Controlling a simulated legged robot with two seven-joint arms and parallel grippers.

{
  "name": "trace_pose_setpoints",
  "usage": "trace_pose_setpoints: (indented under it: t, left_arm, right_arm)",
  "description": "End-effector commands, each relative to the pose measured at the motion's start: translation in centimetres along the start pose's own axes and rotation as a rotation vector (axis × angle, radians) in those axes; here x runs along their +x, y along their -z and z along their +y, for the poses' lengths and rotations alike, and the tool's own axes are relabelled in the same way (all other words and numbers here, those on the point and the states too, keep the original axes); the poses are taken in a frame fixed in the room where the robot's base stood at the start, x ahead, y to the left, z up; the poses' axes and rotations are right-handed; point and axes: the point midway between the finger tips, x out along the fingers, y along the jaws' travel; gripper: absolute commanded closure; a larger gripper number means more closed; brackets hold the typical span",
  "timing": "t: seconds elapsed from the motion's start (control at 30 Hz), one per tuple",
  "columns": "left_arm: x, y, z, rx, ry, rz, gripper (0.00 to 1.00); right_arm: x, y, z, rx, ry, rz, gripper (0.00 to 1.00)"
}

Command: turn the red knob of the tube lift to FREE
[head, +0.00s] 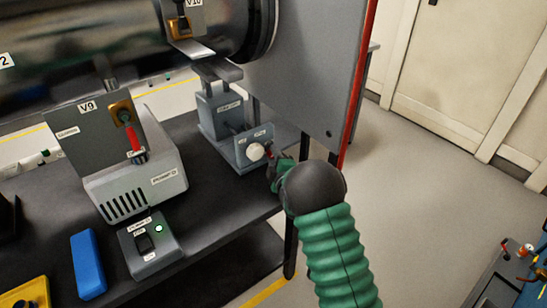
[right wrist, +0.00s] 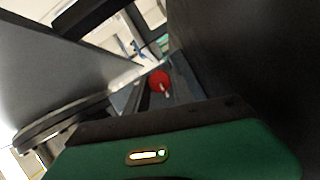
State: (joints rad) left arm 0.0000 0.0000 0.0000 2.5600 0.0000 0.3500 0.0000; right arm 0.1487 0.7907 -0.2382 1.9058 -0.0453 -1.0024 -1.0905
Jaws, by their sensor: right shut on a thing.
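The tube lift (head: 218,112) is a grey-blue unit at the back right of the dark table. Its front plate (head: 243,157) carries a white round knob and, to its right, the red knob (head: 268,149), of which only a sliver shows beside my gripper. My right gripper (head: 271,163) is at the plate's right end, shut on the red knob. In the right wrist view the red knob (right wrist: 158,80) shows as a red disc with a pale mark, beyond the dark edge of my gripper. The labels are too small to read. My left gripper is not in view.
A large metal tube (head: 120,45) runs above the table. A grey pump box (head: 135,185) with a V9 plate, a switch box (head: 150,246) with a lit green lamp and a blue block (head: 88,264) stand left. A grey panel with a red edge (head: 358,85) rises behind my gripper.

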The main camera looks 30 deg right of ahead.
Motion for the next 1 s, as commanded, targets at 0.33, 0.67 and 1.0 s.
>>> trace_pose_setpoints:
  t: [0.33,0.67,1.0]
  left_arm:
    - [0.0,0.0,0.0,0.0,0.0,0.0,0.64]
    - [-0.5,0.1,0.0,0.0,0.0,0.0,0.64]
    - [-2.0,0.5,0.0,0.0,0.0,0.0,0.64]
  right_arm:
    - [0.0,0.1,-0.3,0.0,0.006,0.001,0.5]
    - [-1.9,0.1,-0.1,0.0,0.007,0.0,0.5]
    - [-11.6,0.1,0.0,0.001,0.007,0.0,0.5]
